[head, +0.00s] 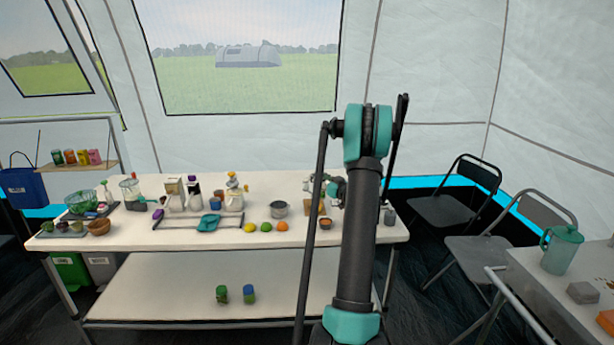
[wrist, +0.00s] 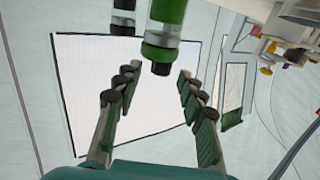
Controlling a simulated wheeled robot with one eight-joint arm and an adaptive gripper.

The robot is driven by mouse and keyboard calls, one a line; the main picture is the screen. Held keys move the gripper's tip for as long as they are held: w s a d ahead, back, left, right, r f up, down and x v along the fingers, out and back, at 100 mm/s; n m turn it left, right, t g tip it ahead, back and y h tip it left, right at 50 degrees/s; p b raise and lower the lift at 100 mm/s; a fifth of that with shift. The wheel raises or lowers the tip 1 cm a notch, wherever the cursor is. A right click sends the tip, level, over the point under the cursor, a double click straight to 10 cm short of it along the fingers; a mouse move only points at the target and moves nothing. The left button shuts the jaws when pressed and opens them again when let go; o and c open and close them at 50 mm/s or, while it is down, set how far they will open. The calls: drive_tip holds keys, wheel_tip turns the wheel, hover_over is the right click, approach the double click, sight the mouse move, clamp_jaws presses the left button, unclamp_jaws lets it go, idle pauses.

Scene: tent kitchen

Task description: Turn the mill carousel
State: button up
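The mill carousel (head: 309,185) stands near the right end of the long white table, largely hidden behind my arm in the head view. In the wrist view a green-and-clear mill (wrist: 166,30) hangs in from the top edge, with a dark end pointing down between my fingertips. A second mill (wrist: 124,14) is partly visible to its left. My gripper (wrist: 157,76) is open, with its fingers wide apart. No contact with the mill shows. In the head view my gripper is mostly hidden by my arm.
White dispensers (head: 174,196), a metal pot (head: 279,209) and several fruits (head: 282,226) stand left of the carousel. A small bowl (head: 326,223) sits near the front edge. Folding chairs (head: 452,206) and another table with a teal jug (head: 561,250) are at right.

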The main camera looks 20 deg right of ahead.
drive_tip(key=x, duration=0.7)
drive_tip(key=shift+w, duration=0.2)
clamp_jaws()
